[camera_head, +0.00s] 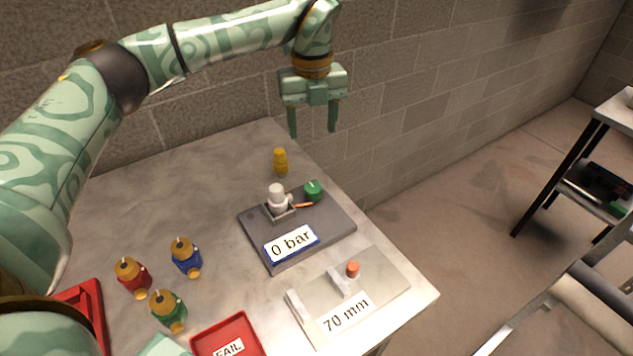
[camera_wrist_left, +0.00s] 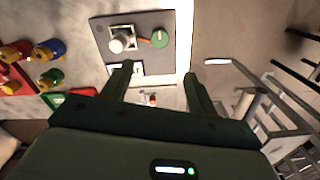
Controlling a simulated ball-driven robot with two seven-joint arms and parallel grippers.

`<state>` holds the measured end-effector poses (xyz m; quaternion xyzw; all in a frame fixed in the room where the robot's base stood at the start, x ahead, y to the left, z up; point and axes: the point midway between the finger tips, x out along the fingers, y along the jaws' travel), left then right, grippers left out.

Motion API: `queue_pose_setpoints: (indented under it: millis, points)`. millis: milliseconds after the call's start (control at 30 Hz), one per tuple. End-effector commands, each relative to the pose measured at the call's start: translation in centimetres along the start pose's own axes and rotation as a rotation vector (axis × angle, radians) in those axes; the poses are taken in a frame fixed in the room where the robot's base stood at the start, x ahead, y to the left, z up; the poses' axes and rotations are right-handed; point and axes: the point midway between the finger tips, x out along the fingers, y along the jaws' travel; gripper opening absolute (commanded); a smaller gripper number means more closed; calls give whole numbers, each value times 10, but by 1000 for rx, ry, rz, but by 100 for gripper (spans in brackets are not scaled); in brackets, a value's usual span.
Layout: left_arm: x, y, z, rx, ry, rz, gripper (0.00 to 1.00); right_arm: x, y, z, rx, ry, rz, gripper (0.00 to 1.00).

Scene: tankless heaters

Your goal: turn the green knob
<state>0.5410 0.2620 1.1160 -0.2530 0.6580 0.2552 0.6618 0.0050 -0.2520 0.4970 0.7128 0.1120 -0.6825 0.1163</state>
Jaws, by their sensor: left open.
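The green knob (camera_head: 313,190) sits on a dark grey plate (camera_head: 330,228) labelled "0 bar", beside a white fitting (camera_head: 277,198). A thin orange piece lies between them. In the left wrist view the green knob (camera_wrist_left: 159,39) is near the top, beyond the fingertips. My left gripper (camera_head: 314,134) is open and empty, fingers pointing down. It is above and behind the plate in the head view, apart from the knob. The left wrist view shows its two spread fingers (camera_wrist_left: 160,72). My right gripper is not in view.
A yellow piece (camera_head: 280,162) stands behind the plate. A light board (camera_head: 390,280) labelled "70 mm" lies in front. Red (camera_head: 134,278), blue (camera_head: 186,257) and green (camera_head: 168,311) fittings with yellow tops stand left, near a red "FAIL" tray (camera_head: 248,334). A brick wall rises behind the table.

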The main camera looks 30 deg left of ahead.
Motion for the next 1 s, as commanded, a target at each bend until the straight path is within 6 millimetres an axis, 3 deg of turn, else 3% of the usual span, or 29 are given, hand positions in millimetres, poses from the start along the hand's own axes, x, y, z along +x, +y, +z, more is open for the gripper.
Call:
queue_pose_setpoints:
  millis: [167,600,800,1000]
  points:
    - [24,1,-1,-12,9,4,59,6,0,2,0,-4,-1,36]
    - [132,0,-2,-8,9,2,59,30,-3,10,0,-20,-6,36]
    - [157,0,-3,-8,7,1,59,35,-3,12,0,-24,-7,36]
    - [163,0,-2,-8,5,-1,59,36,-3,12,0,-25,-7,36]
